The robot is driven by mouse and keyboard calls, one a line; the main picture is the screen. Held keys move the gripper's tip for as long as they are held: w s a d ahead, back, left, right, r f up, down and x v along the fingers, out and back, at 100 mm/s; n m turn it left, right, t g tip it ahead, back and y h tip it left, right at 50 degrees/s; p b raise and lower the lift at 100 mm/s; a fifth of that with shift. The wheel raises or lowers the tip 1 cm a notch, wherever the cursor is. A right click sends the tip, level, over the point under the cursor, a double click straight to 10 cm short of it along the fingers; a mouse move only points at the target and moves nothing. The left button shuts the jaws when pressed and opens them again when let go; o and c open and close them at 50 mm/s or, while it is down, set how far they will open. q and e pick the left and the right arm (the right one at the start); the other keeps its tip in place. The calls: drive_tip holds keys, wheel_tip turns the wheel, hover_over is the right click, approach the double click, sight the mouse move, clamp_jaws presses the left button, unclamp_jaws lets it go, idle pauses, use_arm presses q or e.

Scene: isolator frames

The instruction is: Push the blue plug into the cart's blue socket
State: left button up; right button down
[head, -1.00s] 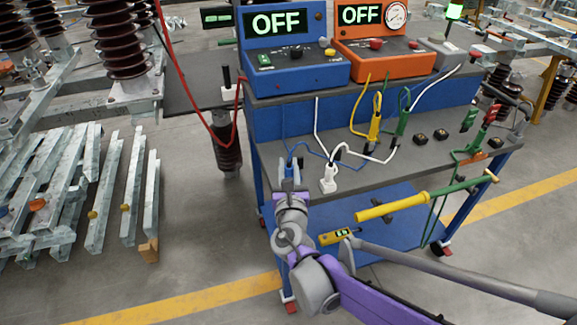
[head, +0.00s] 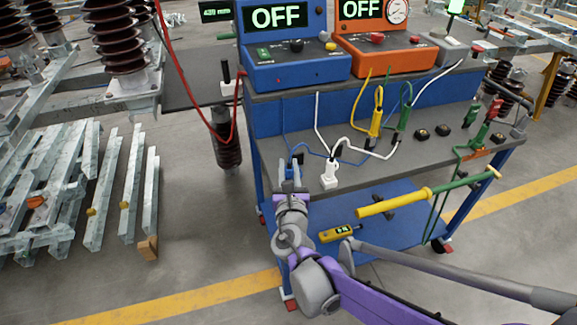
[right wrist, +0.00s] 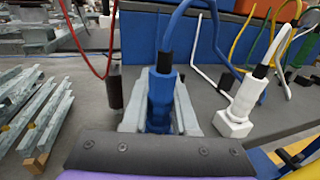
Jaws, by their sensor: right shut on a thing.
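The blue plug (right wrist: 161,95) is upright between the fingers of my right gripper (right wrist: 158,112), which is shut on it. A blue cable (right wrist: 173,35) rises from the plug's black collar. In the head view my right gripper (head: 290,167) is at the front left edge of the cart's grey shelf (head: 370,165), with a little blue of the plug showing between its fingers. The blue socket cannot be made out; the plug's lower end is hidden by the gripper, so I cannot tell whether it touches a socket. My left gripper is not in view.
A white plug (head: 329,179) with a white cable stands close to the right of my right gripper. Yellow (head: 376,122) and green (head: 402,128) clamps are farther right. A blue console (head: 296,68) and an orange console (head: 388,55) stand above. A red cable (head: 181,75) hangs at left.

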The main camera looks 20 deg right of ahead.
drive_tip(key=shift+f, duration=0.5)
drive_tip(key=c, duration=0.6)
unclamp_jaws()
drive_tip(key=p+v, duration=0.1)
drive_tip(key=v, duration=1)
drive_tip(key=shift+w, duration=0.1)
